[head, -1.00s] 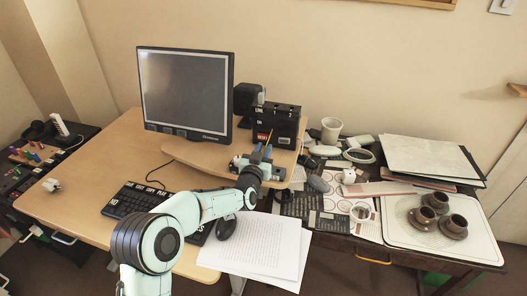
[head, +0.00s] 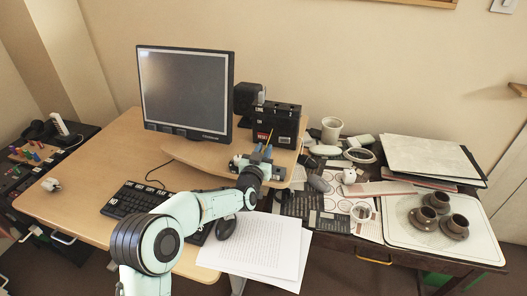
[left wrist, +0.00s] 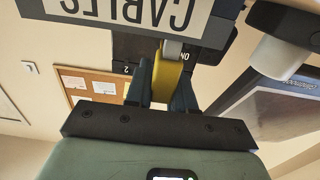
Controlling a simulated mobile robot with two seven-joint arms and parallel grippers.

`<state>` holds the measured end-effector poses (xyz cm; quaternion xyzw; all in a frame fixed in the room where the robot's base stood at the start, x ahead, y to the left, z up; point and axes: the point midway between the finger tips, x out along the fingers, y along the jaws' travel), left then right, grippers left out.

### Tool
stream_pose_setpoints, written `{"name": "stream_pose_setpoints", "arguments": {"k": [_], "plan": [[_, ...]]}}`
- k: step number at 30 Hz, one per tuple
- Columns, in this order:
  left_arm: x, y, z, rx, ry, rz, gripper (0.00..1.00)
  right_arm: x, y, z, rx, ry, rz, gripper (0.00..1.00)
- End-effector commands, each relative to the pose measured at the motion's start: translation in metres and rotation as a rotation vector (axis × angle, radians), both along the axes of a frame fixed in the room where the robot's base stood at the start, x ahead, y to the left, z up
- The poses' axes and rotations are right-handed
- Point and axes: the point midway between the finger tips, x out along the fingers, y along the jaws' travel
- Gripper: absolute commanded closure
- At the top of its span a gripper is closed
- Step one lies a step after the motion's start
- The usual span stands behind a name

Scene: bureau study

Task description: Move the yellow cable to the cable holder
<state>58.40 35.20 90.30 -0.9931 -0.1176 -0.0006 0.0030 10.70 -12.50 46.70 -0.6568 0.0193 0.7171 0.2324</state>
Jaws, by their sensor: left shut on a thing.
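My left gripper (head: 262,157) is at the right part of the raised desk shelf, in front of the black box unit (head: 277,120). In the left wrist view, which looks upside down, the yellow cable (left wrist: 169,76) sits between the two dark fingers (left wrist: 163,88). Its grey end points toward a white plate marked CABLES (left wrist: 120,14), which I take for the cable holder's label. I cannot tell whether the end touches the holder. My right gripper is out of view.
The monitor (head: 186,90) stands left of my gripper, with a dark speaker (head: 246,98) behind. A keyboard (head: 135,199), mouse (head: 226,227) and papers (head: 255,245) lie in front. The side table at right is crowded; the desk's left part is mostly clear.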

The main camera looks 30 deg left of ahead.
Motion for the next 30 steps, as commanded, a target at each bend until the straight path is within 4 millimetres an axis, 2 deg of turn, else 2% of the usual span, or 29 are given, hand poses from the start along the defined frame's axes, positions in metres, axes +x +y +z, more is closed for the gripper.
{"name": "stream_pose_setpoints", "arguments": {"k": [30], "plan": [[0.000, 0.000, -0.014, 0.000, 0.000, 0.000, 1.00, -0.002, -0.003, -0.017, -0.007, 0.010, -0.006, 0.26]]}}
